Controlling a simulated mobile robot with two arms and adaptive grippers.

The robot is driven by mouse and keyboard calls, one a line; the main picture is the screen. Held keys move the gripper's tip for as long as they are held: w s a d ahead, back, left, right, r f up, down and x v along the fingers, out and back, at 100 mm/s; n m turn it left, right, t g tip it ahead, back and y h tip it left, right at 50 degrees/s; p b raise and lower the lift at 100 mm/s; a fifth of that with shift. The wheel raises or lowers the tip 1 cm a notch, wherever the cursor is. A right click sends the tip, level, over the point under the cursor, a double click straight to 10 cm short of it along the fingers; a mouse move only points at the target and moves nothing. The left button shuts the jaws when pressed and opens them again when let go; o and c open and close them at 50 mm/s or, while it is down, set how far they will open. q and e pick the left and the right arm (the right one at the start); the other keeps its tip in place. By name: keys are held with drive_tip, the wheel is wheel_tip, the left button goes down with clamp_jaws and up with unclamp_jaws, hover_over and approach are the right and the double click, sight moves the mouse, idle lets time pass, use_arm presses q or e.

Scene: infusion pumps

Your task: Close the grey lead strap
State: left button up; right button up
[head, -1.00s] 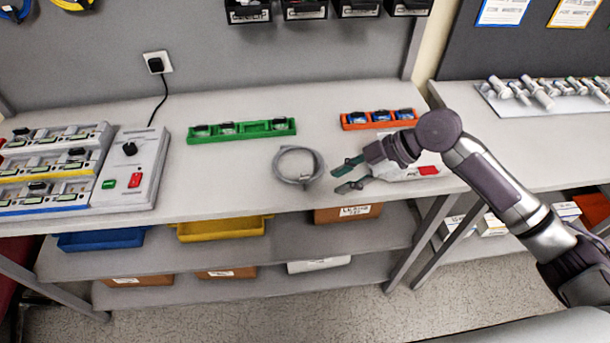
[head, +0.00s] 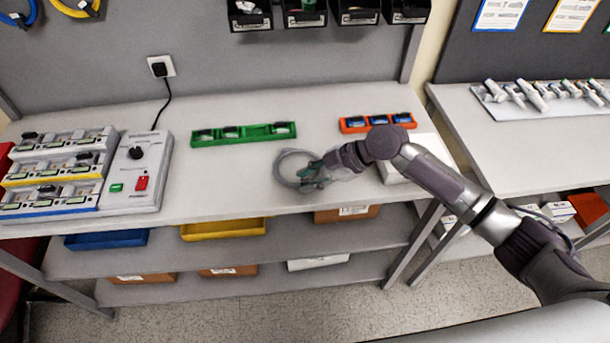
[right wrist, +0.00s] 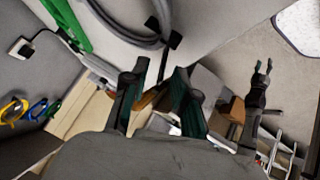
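The grey lead (head: 287,165) lies coiled on the bench and also shows at the top of the right wrist view (right wrist: 138,42). Black tabs (right wrist: 174,40) on it seem to belong to its strap; I cannot tell how the strap is fastened. My right gripper (head: 314,173) is at the right side of the coil and hides part of it. In the right wrist view its fingers (right wrist: 158,74) are apart, just short of the coil, with nothing clearly held. My left gripper (right wrist: 263,69) shows only in the right wrist view, away from the lead, its fingers apart.
A green tray (head: 244,135) stands behind the coil and an orange tray (head: 377,123) behind my right arm. A white box (head: 411,162) is partly hidden by that arm. A grey control box (head: 136,172) stands at left. Bare bench lies between it and the coil.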

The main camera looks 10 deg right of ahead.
drive_tip(key=shift+w+a+f, duration=0.1)
drive_tip(key=shift+a+f, duration=0.35)
drive_tip(key=shift+a, duration=0.05)
clamp_jaws()
drive_tip(key=g+b, duration=0.1)
drive_tip(key=b, duration=0.1)
drive_tip(key=w+m+g+b, duration=0.1)
drive_tip(key=g, duration=0.1)
drive_tip(key=shift+w+a+m+b, duration=0.1)
drive_tip(key=shift+w+m+b, duration=0.1)
drive_tip(key=shift+m+b, duration=0.15)
drive_tip(key=shift+w+m+g+h+b, duration=0.35)
drive_tip(key=shift+m+g+b, duration=0.2)
drive_tip(key=shift+g+b, duration=0.75)
